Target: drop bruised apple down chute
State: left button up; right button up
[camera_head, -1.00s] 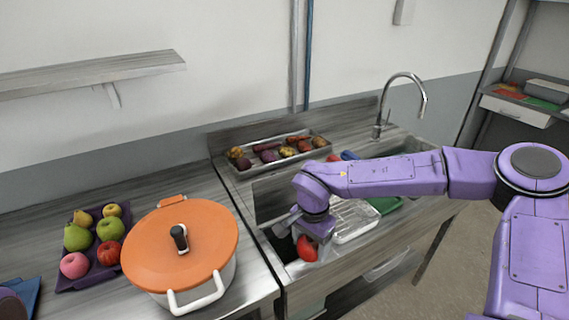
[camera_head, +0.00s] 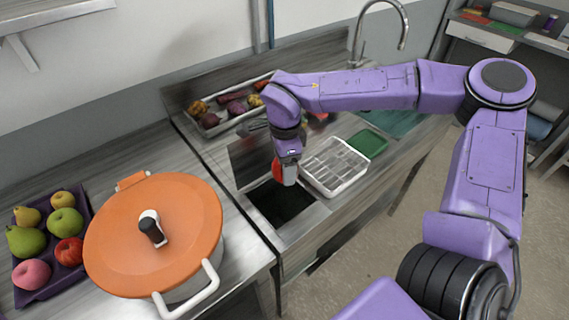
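My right gripper (camera_head: 287,176) points down over the counter and is shut on a red apple (camera_head: 277,171), which is partly hidden by the gripper. Any bruise is too small to make out. A dark square opening in the counter, the chute (camera_head: 284,208), lies just below and in front of the apple. The apple appears to hang above its back edge; the exact height cannot be told. My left gripper is not in view.
A white rack (camera_head: 335,187) stands right of the opening, with a green tray (camera_head: 368,143) beyond. A metal tray of vegetables (camera_head: 210,121) sits behind. An orange-lidded pot (camera_head: 110,240) and a purple fruit tray (camera_head: 75,283) are on the left.

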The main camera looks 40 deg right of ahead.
jog(key=shift+w+f, duration=0.3)
jog(key=shift+f, duration=0.15)
jog(key=shift+s+r, duration=0.25)
jog(key=o, duration=1.2)
jog(key=shift+s+r, duration=0.15)
jog(key=shift+s, duration=0.15)
jog(key=shift+w, duration=0.25)
notch_tip(320, 180, up, 10)
jog(key=shift+r+b, duration=0.1)
jog(key=shift+b, duration=0.45)
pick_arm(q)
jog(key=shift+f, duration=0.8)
